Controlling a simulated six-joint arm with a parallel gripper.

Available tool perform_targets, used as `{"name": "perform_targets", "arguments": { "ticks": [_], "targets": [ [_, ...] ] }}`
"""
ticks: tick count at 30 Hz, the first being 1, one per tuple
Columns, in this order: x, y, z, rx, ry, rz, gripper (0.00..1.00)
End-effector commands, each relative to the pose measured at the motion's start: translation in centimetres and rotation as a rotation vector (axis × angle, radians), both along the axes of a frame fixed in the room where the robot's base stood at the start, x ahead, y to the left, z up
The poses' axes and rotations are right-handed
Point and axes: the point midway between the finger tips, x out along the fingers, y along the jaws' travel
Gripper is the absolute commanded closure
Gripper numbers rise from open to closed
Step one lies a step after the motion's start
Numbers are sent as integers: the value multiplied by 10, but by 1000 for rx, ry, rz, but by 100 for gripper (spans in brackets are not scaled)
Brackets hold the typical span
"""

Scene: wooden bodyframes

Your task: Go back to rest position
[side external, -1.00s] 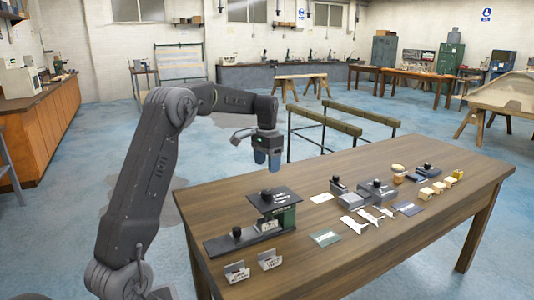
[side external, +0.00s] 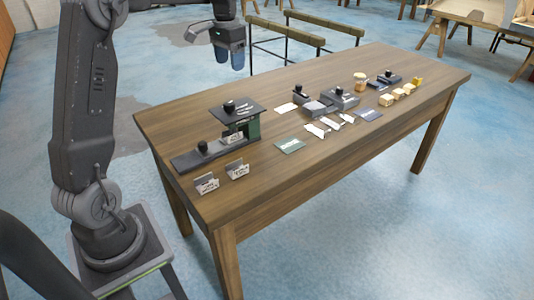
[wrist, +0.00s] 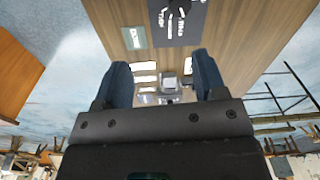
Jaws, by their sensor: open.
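My gripper (side external: 230,55) hangs over the far side of the wooden table (side external: 270,185), pointing down, with its blue fingers apart and nothing between them. In the wrist view my gripper (wrist: 165,80) also shows two separated blue fingers, with the table behind them. A dark stand with a black plate (side external: 238,111) and knob is at the table's left end, apart from my gripper.
Two small card holders (side external: 207,184) stand at the table's front left. Grey blocks with knobs (side external: 341,98), white cut-out pieces (side external: 318,130), a jar (side external: 360,82) and several yellowish blocks (side external: 398,94) lie toward the right. The front right tabletop is clear.

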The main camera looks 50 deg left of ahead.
Motion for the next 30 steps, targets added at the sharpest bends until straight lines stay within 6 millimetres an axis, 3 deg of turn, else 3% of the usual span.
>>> {"name": "perform_targets", "arguments": {
  "ticks": [3, 7, 15, 22, 25, 30],
  "targets": [
    [-18, -55, 24, 30, -62, -25, 35],
    [-49, -113, 38, 51, -134, -44, 35],
    [-135, -206, 33, 55, -296, -83, 35],
    [-200, -249, 3, 26, -411, -107, 35],
    [-216, -257, -8, 14, -437, -112, 35],
    [-225, -261, -15, 6, -454, -115, 35]
  ]
}}
